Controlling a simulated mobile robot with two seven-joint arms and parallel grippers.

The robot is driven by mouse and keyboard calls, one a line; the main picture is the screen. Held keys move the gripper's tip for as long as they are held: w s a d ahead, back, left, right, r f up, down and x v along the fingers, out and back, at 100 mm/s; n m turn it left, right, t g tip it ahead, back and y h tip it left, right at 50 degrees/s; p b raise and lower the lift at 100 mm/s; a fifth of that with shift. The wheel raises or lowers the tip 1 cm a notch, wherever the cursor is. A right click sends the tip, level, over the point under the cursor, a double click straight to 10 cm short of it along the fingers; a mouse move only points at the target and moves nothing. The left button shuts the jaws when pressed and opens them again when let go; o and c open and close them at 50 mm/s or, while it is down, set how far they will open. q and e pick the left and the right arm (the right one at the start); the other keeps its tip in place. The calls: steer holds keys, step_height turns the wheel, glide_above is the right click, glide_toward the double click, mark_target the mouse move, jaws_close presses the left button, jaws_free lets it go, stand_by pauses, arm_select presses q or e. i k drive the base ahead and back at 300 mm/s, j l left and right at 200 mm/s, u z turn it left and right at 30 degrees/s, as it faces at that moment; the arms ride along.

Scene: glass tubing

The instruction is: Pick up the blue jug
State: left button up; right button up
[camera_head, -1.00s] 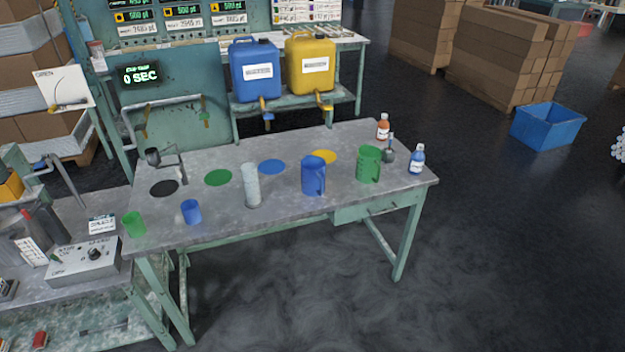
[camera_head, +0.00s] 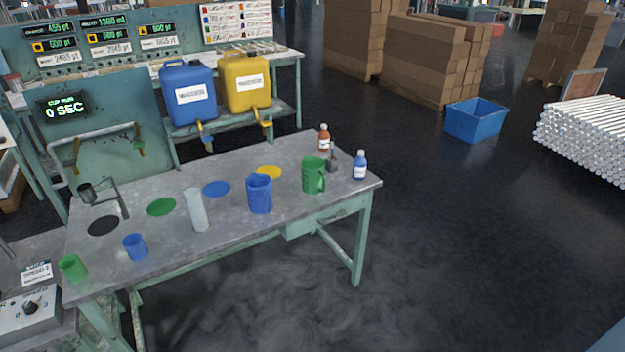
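The blue jug (camera_head: 259,194) stands upright on the grey table (camera_head: 240,237), right of the middle, with its handle on the right side. It stands between a tall pale cylinder (camera_head: 196,210) on its left and a green jug (camera_head: 313,175) on its right. Neither of my grippers is in view.
A small blue cup (camera_head: 135,246) and a small green cup (camera_head: 73,268) stand at the table's left. A blue bottle (camera_head: 360,165) and a brown bottle (camera_head: 323,138) stand at the right end. Blue and yellow canisters (camera_head: 246,82) sit on a shelf behind. Open floor lies in front and right.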

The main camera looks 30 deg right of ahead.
mark_target(258, 185)
steer(key=i+l+u, duration=0.2)
steer(key=l, duration=0.15)
steer(key=i+l+u, duration=0.2)
steer(key=l, duration=0.2)
steer(key=i+l+u, duration=0.2)
steer(key=l, duration=0.2)
